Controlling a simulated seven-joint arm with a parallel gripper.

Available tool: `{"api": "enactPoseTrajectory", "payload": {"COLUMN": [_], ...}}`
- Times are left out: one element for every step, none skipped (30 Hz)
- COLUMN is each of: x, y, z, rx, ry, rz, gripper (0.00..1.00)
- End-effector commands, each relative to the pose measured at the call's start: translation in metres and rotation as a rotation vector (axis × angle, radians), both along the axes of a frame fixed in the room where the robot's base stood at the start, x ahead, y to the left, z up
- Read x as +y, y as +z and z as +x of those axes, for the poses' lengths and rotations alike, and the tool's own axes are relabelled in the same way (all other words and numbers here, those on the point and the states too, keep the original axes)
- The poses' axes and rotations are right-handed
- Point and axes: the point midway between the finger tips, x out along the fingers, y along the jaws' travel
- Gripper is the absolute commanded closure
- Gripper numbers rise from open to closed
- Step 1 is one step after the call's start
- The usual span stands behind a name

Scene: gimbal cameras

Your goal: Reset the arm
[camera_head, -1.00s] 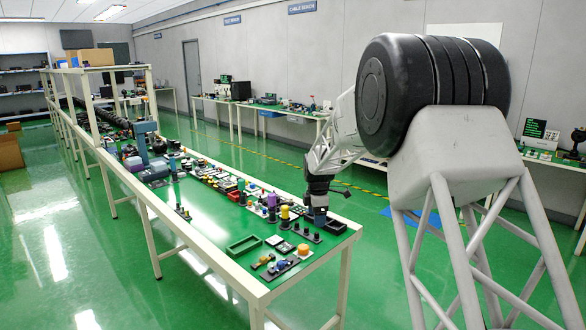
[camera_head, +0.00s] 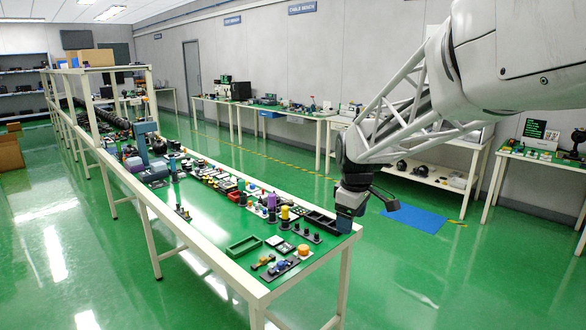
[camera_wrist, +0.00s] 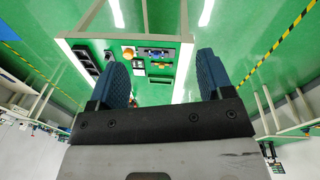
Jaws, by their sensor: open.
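My gripper (camera_head: 347,210) hangs at the right edge of the green-topped workbench (camera_head: 222,232) in the head view, fingers pointing down. In the wrist view its two blue fingers (camera_wrist: 162,82) are spread apart, with nothing between them. The bench end shows beyond the fingers in that view, with an orange round part (camera_wrist: 128,52) and dark trays near it. The same orange part (camera_head: 303,250) lies near the bench's front corner in the head view. My arm reaches in from the upper right.
A green tray (camera_head: 244,246), a black tray (camera_head: 320,222) and several small parts crowd the bench. Open green floor lies to the right, with a blue mat (camera_head: 415,219). A white shelf table (camera_head: 440,178) stands behind my arm.

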Motion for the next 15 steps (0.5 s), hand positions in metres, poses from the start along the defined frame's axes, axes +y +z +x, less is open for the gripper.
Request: {"api": "enactPoseTrajectory", "payload": {"x": [-0.003, -0.004, -0.006, -0.007, -0.009, -0.01, -0.012, -0.013, -0.015, -0.016, -0.017, -0.019, -0.02, -0.021, -0.022], "y": [0.004, 0.006, 0.008, 0.01, 0.011, 0.013, 0.014, 0.015, 0.016, 0.016, 0.017, 0.017, 0.018, 0.018, 0.018], "z": [-0.015, -0.023, -0.034, -0.043, -0.051, -0.062, -0.07, -0.079, -0.09, -0.098, -0.107, -0.117, -0.126, -0.134, -0.145], "rx": [-0.006, -0.008, -0.011, -0.014, -0.015, -0.02, -0.022, -0.024, -0.027, -0.03, -0.032, -0.035, -0.038, -0.041, -0.044], "ry": [-0.034, -0.058, -0.089, -0.112, -0.135, -0.166, -0.189, -0.212, -0.243, -0.266, -0.289, -0.32, -0.344, -0.367, -0.397], "rz": [0.004, 0.008, 0.011, 0.014, 0.017, 0.022, 0.025, 0.028, 0.033, 0.036, 0.04, 0.044, 0.048, 0.051, 0.057], "gripper": [0.26, 0.26, 0.26, 0.26, 0.26, 0.26, 0.26, 0.26, 0.26, 0.26, 0.26, 0.26, 0.26, 0.26, 0.26]}}
